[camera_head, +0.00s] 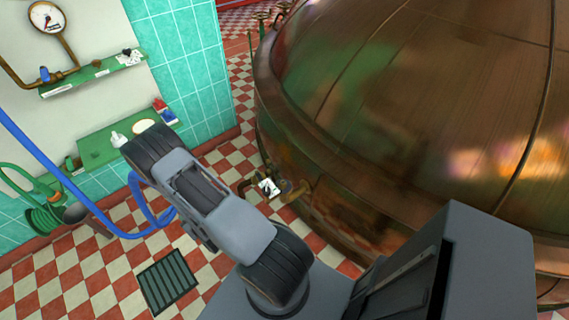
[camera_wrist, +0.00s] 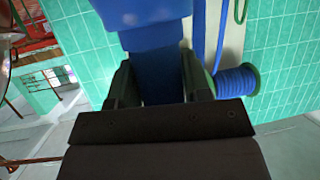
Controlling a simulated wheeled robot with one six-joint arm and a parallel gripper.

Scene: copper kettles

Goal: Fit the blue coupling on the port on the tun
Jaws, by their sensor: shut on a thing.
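In the wrist view my gripper (camera_wrist: 158,82) is shut on the blue coupling (camera_wrist: 152,30), with one dark finger on each side. The coupling's far end runs out of the top of that view. In the head view my arm hides the gripper and coupling; a blue hose (camera_head: 75,181) loops in from the left and passes behind the arm. The large copper tun (camera_head: 400,95) fills the right.
A small valve with a white tag (camera_head: 268,187) sits beside the brass fitting. Green shelves (camera_head: 100,146), a gauge (camera_head: 46,17) and a green hose coil (camera_head: 45,219) are at the left wall. A floor grate (camera_head: 167,282) lies in front. A blue hose reel (camera_wrist: 237,81) shows in the wrist view.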

